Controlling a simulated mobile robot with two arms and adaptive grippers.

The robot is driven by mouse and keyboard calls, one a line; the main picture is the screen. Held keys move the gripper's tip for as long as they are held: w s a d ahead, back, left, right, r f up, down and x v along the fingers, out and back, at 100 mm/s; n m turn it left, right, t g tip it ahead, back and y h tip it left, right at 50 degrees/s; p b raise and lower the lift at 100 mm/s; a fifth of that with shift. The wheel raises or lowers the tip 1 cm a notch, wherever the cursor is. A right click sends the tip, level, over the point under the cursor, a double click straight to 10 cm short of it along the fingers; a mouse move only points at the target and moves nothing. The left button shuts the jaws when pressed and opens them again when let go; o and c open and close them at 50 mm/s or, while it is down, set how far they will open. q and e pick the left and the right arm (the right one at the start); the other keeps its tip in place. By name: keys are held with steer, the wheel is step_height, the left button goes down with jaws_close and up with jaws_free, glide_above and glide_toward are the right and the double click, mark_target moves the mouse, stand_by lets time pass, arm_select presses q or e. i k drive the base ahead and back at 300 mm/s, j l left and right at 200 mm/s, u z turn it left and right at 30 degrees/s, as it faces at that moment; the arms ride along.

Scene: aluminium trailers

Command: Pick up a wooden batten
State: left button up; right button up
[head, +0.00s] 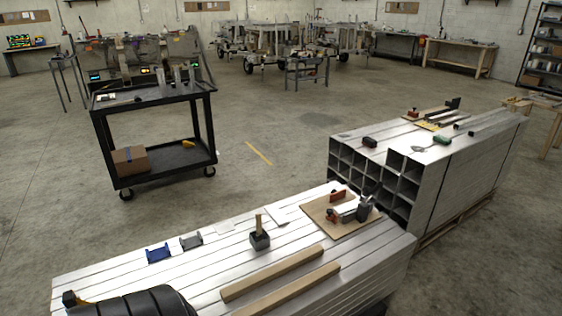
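Two pale wooden battens lie side by side, slanting up to the right, on the near stack of aluminium profiles (215,268). The farther batten (272,273) shows in full. The nearer batten (300,287) runs down to the bottom edge of the picture, where its near end may be cut off. A narrow strip of metal shows between the two.
A mallet-like block (260,238), blue clamp (158,253) and a board with tools (322,212) are behind the battens. A black cart (152,140) and a second profile stack (440,175) stand beyond.

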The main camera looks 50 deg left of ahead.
mark_target(228, 294)
steer(key=i+l+u, duration=0.1)
steer(key=i+u, duration=0.3)
steer(key=i+l+u, duration=0.2)
steer(key=u, duration=0.25)
steer(key=i+l+u, duration=0.55)
steer(key=l+u, duration=0.25)
steer(key=i+l+u, duration=0.2)
steer(key=l+u, duration=0.2)
